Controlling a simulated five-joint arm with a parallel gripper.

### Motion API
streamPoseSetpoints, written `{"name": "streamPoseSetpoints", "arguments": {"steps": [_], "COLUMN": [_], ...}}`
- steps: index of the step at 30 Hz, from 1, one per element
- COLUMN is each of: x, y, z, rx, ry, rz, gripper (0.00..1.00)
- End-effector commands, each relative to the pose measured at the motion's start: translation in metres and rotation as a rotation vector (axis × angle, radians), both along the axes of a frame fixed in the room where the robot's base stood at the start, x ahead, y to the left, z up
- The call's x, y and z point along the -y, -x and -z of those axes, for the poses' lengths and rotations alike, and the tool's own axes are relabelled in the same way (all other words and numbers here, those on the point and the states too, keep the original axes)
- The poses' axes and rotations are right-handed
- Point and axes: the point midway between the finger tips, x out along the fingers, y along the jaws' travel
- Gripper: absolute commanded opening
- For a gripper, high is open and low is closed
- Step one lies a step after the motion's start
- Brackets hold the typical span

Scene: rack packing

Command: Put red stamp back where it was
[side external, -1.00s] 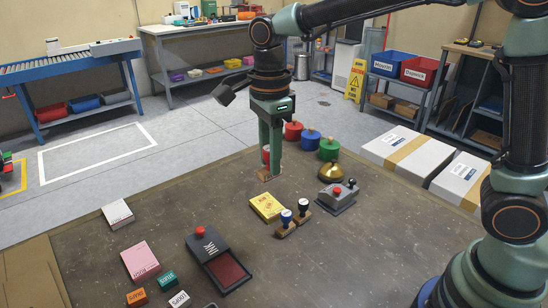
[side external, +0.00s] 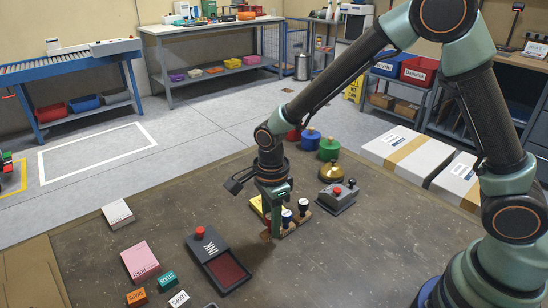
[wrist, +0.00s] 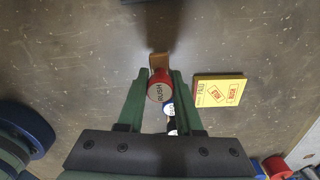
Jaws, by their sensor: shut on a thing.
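My gripper (side external: 270,225) is shut on the red stamp (wrist: 160,86), which has a round red top marked RUSH and a wooden base. In the side view its wooden base (side external: 265,236) shows below my fingers, low over the table or on it; I cannot tell which. The red stamp is at the near-left end of a short row with the blue-topped stamp (side external: 286,217) and the black-topped stamp (side external: 303,206).
A yellow pad (side external: 255,203) lies close behind the row, partly hidden by my gripper. An open ink pad (side external: 228,270) is to the left, with pink (side external: 140,262) and small boxes beyond. A grey device (side external: 338,198) and a brass bell (side external: 331,172) stand right.

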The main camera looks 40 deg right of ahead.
Motion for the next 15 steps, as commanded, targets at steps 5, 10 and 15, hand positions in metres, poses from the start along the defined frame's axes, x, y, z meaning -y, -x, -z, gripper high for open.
{"name": "streamPoseSetpoints", "arguments": {"steps": [5, 10, 15], "x": [0.000, 0.000, 0.000], "y": [0.001, 0.000, 0.000], "z": [0.025, 0.032, 0.032], "rx": [-0.004, -0.001, -0.001], "ry": [0.001, 0.001, 0.000], "rz": [0.000, 0.000, 0.000], "gripper": [0.00, 0.00, 0.00]}}
